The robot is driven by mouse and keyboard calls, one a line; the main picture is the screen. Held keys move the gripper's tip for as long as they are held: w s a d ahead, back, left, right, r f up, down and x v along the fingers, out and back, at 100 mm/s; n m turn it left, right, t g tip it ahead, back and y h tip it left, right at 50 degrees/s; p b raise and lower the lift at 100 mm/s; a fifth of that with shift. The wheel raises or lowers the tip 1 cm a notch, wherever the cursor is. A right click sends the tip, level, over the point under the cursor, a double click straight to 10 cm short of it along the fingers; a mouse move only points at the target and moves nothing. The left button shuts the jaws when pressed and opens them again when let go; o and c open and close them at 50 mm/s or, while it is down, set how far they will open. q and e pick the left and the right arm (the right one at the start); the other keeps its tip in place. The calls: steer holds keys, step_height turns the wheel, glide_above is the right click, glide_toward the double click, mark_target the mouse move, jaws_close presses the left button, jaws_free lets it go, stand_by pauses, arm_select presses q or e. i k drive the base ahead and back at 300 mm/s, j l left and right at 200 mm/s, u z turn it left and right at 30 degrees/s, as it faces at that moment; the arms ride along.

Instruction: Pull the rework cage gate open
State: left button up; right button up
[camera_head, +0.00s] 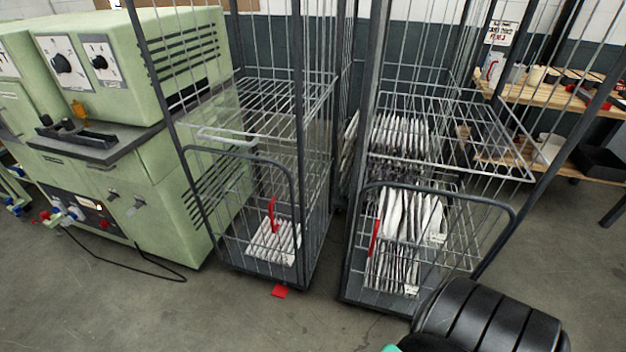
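Two grey wire cages stand side by side, and I cannot tell from any readable label which is the rework cage. The left cage has a low front gate (238,153) with a rounded tube frame and a red handle (272,214) towards its right side. The right cage has a similar low front gate (440,191), with a red handle (374,238) near its left side. Both gates appear closed across the cage fronts. White filter packs (275,243) lie low in the left cage; more white packs (410,215) fill the right cage. Neither gripper shows.
A green machine (150,165) with dials stands left of the cages, and a black cable (130,262) lies on the floor before it. A wooden bench (550,95) stands at right. The floor in front is mostly clear.

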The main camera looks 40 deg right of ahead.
mark_target(274, 229)
steer(key=z, duration=0.7)
